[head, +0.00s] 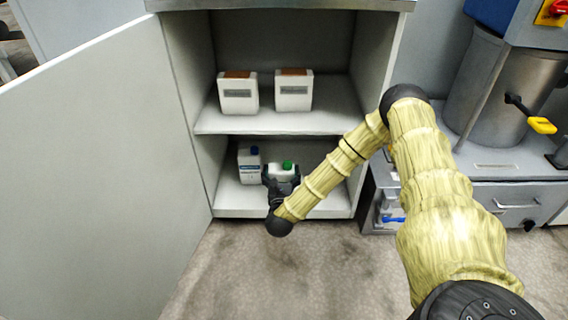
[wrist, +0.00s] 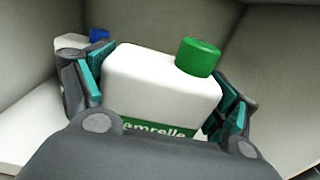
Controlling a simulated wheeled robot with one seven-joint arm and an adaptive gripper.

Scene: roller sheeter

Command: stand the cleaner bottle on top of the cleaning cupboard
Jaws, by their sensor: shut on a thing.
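The cleaning cupboard (head: 262,206) stands open, with its door swung out to the left; its top (head: 290,5) shows at the upper edge of the head view. A white bottle with a green cap (head: 283,171) is at the lower shelf. In the wrist view this bottle (wrist: 160,85) has a green label, partly hidden by my gripper. My gripper (wrist: 162,92) is shut on it, one finger on each side. A white bottle with a blue cap (head: 249,167) stands just left of it, also partly in view in the wrist view (wrist: 72,41). I cannot tell whether the held bottle touches the shelf.
Two white boxes with brown tops, a left one (head: 238,93) and a right one (head: 293,91), stand on the middle shelf (head: 268,124) above my gripper. The open door (head: 90,170) blocks the left. A machine (head: 500,90) and a drawer unit (head: 515,200) stand right.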

